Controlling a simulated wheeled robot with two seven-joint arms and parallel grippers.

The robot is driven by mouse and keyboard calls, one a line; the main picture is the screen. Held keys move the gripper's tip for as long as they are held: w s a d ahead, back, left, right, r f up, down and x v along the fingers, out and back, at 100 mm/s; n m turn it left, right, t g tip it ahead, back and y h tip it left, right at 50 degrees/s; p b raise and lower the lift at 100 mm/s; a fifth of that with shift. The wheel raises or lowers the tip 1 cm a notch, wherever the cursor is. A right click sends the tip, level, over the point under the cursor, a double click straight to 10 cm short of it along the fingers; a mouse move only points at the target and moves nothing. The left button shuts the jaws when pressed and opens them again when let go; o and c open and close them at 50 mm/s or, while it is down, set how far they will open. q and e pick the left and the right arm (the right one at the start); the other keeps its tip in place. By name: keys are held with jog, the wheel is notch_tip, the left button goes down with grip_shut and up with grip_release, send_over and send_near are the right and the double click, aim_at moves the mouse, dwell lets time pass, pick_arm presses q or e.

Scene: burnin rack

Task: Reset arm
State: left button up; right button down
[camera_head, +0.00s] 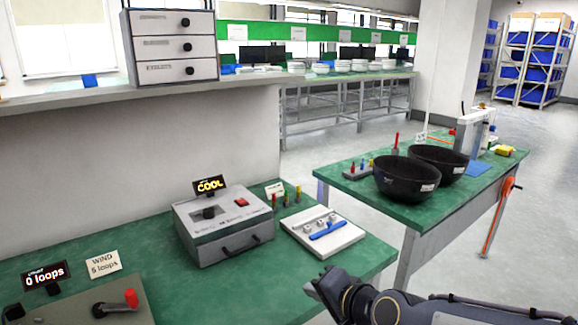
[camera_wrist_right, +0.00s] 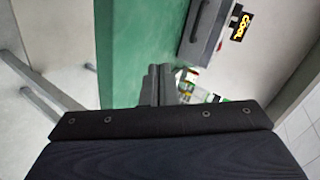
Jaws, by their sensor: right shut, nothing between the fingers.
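My right gripper (camera_head: 322,290) is at the bottom middle of the head view, in front of the green bench's right front corner. Its arm comes in from the right. In the right wrist view the two dark fingers of the right gripper (camera_wrist_right: 158,85) are together with nothing between them. The grey box (camera_head: 222,222) with a lit "COOL" sign stands on the green bench (camera_head: 150,256). The box is apart from the gripper and also shows in the wrist view (camera_wrist_right: 203,32). My left gripper is not in view.
A white tray (camera_head: 345,241) with a blue item lies right of the box. A crank (camera_head: 117,306) and a "0 loops" sign (camera_head: 46,275) are at the lower left. A second table (camera_head: 440,211) holds two black bowls (camera_head: 405,180). Open floor lies between the tables.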

jog(key=s+d+f+n+g+h, duration=0.25)
jog(key=s+d, duration=0.55)
jog(key=s, duration=0.4)
jog(key=s+d+f+n+g+h, duration=0.1)
jog(key=s+d+f+n+g, duration=0.15)
jog(key=s+d, duration=0.7)
notch_tip(320, 180, up, 16)
jog(key=s+a+n+p, duration=0.1)
jog(key=p, duration=1.5)
jog(key=shift+s+a+t, duration=0.3)
jog(key=shift+s+t, duration=0.05)
jog(key=shift+t, duration=0.05)
